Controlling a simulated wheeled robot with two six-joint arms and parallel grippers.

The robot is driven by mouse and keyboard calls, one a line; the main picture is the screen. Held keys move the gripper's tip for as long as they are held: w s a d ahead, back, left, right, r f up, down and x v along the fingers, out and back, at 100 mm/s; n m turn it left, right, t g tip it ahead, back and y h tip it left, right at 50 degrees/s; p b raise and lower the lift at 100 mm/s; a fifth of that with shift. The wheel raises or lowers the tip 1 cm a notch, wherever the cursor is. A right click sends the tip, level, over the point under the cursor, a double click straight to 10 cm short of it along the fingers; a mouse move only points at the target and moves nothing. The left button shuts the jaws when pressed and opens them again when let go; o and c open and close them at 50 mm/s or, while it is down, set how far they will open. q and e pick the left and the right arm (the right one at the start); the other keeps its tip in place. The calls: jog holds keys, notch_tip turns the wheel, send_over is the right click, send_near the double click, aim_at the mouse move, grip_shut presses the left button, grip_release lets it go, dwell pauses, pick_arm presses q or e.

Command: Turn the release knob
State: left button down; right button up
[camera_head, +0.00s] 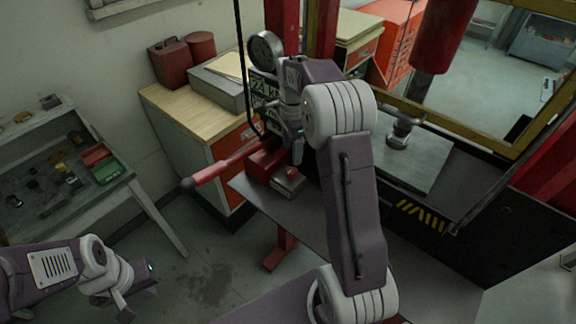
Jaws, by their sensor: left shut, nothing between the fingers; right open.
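A small red knob (291,172), which looks like the release knob, sits on a grey block beside the red pump body (264,163) of the press. My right gripper (297,153) points down just above it, with its arm reaching across the middle of the view. Its fingers are small and partly dark, and it is open. I cannot tell whether they touch the knob. The red pump handle (224,169) sticks out to the left. My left gripper (140,296) is shut and empty at the lower left, far from the pump.
The press has red posts (283,22) and a yellow frame (520,150). A dark metal part (399,134) stands on its bed under the red ram (443,38). A wooden-topped cabinet (165,98) stands behind the pump. A cluttered bench (128,172) is at left. Floor between is free.

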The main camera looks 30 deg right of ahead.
aim_at(292, 170)
notch_tip(292, 170, down, 9)
jog(key=shift+f+p, duration=0.1)
jog(key=shift+p, duration=0.7)
jog(key=shift+d, duration=0.1)
grip_shut()
